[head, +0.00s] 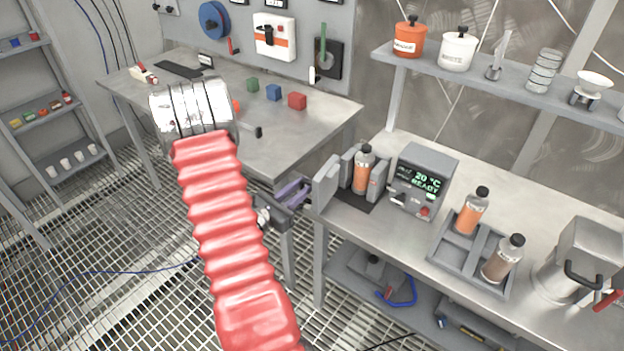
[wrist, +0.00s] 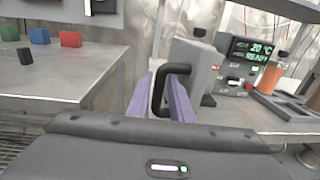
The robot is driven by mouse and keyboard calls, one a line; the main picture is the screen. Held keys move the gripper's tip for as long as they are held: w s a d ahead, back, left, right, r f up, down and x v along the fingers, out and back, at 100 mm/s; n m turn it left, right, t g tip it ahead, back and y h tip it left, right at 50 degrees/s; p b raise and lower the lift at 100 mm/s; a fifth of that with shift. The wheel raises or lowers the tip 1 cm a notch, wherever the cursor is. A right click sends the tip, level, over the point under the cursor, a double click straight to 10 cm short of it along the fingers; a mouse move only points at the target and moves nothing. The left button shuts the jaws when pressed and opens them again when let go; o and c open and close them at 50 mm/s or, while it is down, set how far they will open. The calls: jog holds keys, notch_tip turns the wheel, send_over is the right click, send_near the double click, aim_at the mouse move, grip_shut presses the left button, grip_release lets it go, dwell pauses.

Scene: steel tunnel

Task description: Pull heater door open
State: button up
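The heater is a grey unit with a display reading 20 °C READY (head: 424,180) on the right workbench. An orange bottle (head: 363,172) stands in its bay between grey plates. The heater door (head: 326,184) is an upright grey panel at the left of the bay, also large in the wrist view (wrist: 195,68). A gap shows between door and bottle. A black handle (wrist: 174,69) juts from the door. The handle's lower end is hidden.
A rack (head: 447,250) with two bottles and a metal pot (head: 578,262) stand right of the heater. A shelf (head: 510,84) hangs above. The left table (head: 200,105) carries coloured cubes; its corner is near my gripper. Grated floor lies open between.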

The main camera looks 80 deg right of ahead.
jog(key=shift+x, duration=2.15)
jog(key=shift+c, duration=0.4)
grip_shut()
